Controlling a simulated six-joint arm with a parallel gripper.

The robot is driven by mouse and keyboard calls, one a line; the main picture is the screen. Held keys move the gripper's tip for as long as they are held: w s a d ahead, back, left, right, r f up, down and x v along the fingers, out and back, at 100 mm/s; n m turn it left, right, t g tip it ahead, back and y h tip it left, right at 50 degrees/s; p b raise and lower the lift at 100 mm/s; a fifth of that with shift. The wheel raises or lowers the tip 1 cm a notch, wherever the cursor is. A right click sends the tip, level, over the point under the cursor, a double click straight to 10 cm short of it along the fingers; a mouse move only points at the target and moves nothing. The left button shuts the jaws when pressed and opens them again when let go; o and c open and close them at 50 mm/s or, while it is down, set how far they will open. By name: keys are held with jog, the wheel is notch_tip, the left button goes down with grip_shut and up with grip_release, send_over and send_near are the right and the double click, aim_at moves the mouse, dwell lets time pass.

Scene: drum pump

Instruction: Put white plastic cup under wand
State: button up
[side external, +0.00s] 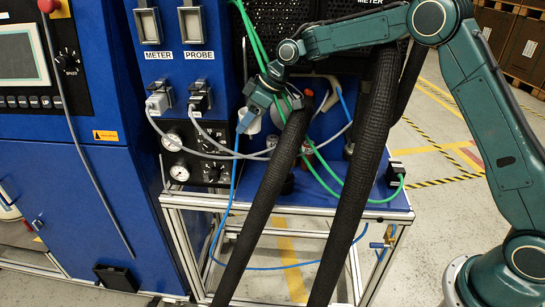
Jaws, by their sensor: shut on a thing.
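My gripper (252,116) is at the left side of the blue bench, in front of the cabinet's right edge. It is shut on a white rounded piece that looks like the white plastic cup (254,125). The cup is small in view and partly covered by the gripper and hoses, so its tilt and exact height above the bench are unclear. I cannot clearly pick out the wand among the hoses and fittings behind the thick black hoses.
Two thick black hoses (266,205) cross in front of the blue bench (385,205). Green and blue thin hoses and grey cables loop around the gripper. The blue cabinet (120,180) with gauges (179,173) stands at left.

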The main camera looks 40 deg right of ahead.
dwell(0.7)
jog(key=shift+s+d+f+m, duration=0.25)
jog(key=shift+s+f+m, duration=0.25)
jog(key=s+d+f+m+h, duration=0.1)
jog(key=s+d+f+m, duration=0.1)
jog(key=s, duration=0.4)
jog(key=s+d+f+m+t+h, duration=0.1)
jog(key=s+d+f+m+h, duration=0.1)
jog(key=s+f, duration=0.4)
jog(key=s+d+f+m+t+h, duration=0.1)
jog(key=s+d+f+m, duration=0.3)
jog(key=s, duration=0.4)
jog(key=shift+s+d+f+h, duration=0.2)
jog(key=shift+d+f+h, duration=0.1)
jog(key=shift+d+f, duration=0.2)
